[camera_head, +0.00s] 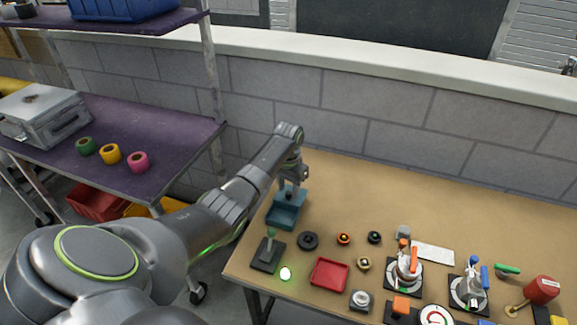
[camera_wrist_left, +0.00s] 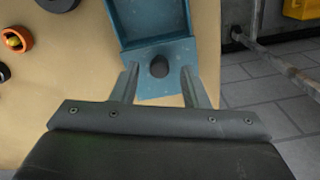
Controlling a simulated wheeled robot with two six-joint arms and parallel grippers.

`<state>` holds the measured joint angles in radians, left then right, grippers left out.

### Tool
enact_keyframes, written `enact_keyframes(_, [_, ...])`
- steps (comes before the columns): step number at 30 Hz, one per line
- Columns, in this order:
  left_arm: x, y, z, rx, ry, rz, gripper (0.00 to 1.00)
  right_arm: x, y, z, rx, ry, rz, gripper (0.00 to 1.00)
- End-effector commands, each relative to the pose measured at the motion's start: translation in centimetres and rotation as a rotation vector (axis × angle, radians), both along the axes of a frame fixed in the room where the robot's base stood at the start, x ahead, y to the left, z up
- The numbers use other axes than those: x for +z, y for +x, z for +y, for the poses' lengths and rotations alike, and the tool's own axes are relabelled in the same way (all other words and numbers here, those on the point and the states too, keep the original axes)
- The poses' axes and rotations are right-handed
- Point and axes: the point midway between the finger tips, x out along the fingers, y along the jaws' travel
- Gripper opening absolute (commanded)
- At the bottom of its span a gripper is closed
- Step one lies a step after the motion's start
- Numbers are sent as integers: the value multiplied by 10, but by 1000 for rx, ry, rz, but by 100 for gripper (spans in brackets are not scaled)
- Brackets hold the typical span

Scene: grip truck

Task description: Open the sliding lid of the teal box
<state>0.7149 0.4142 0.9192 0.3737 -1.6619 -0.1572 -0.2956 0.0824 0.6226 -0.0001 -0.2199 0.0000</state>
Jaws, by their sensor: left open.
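The teal box (camera_head: 284,222) stands at the left end of the tan table. Its near part looks open, with a recessed interior, and a teal lid plate (camera_head: 291,193) lies at its far side. In the left wrist view the lid plate (camera_wrist_left: 148,84) carries a dark round knob (camera_wrist_left: 159,67), with the recess of the box (camera_wrist_left: 150,18) beyond it. My left gripper (camera_head: 293,178) is over the far side of the box. In the left wrist view its open fingers (camera_wrist_left: 159,72) stand on either side of the knob, with gaps visible. My right gripper is not in view.
A black ring (camera_head: 308,240), a joystick base (camera_head: 268,254) and a red tray (camera_head: 329,274) lie near the box. Several knobs and devices fill the table's right. A purple shelf unit (camera_head: 150,180) stands left, and a block wall (camera_head: 400,140) runs behind.

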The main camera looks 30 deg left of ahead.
Motion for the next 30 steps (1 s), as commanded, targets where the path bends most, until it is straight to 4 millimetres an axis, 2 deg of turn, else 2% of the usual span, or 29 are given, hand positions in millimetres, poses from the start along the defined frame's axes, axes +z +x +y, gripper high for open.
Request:
enact_keyframes(13, [104,1,1,-1,2,-7,41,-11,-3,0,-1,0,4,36])
enact_keyframes(15, [126,1,0,-1,2,-5,41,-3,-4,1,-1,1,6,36])
enact_keyframes(18, [146,0,0,-1,2,-2,41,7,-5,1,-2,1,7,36])
enact_keyframes(24, [160,0,0,0,1,-1,41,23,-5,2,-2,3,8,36])
enact_keyframes(30, [164,0,0,-1,1,-1,41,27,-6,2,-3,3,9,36])
